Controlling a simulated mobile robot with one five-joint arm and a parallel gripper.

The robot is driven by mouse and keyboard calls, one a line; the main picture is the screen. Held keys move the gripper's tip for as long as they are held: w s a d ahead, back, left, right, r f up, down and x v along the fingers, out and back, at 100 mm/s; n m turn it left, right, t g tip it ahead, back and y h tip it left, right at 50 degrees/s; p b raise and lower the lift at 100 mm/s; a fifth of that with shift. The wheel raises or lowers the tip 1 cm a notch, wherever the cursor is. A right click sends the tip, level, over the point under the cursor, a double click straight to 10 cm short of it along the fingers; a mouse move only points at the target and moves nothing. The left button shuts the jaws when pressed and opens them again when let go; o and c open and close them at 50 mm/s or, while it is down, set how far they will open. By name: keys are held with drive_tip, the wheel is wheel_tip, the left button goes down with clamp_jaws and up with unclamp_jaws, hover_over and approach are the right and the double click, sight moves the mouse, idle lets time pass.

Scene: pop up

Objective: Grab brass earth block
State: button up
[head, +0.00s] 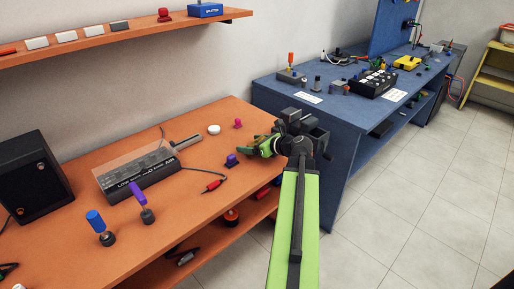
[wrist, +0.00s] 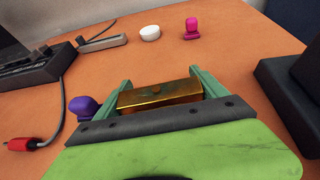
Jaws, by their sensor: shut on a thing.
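The brass earth block (wrist: 160,94) is a gold-coloured bar seen in the wrist view. It lies between the two green fingers of my gripper (wrist: 160,90), which are shut on it. In the head view my gripper (head: 262,147) is at the right edge of the orange bench (head: 195,222). The block cannot be made out there. Whether the block touches the bench top is not clear.
A purple knob (head: 232,160) stands just left of my gripper. A pink knob (head: 238,123) and a white disc (head: 214,129) stand beyond it. A red plug (head: 213,185) on a cable lies nearer. The blue bench (head: 290,125) stands to the right.

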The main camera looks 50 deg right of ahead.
drive_tip(key=shift+r+p, duration=0.5)
wheel_tip(320, 180, up, 4)
drive_tip(key=p, duration=0.3)
drive_tip(key=shift+f+p, duration=0.1)
drive_tip(key=shift+p, duration=0.3)
drive_tip(key=w+d+r+p, duration=0.5)
drive_tip(key=d+r+p, duration=0.1)
drive_tip(key=d, duration=0.4)
drive_tip(key=shift+d+r, duration=0.2)
drive_tip(key=shift+d, duration=0.1)
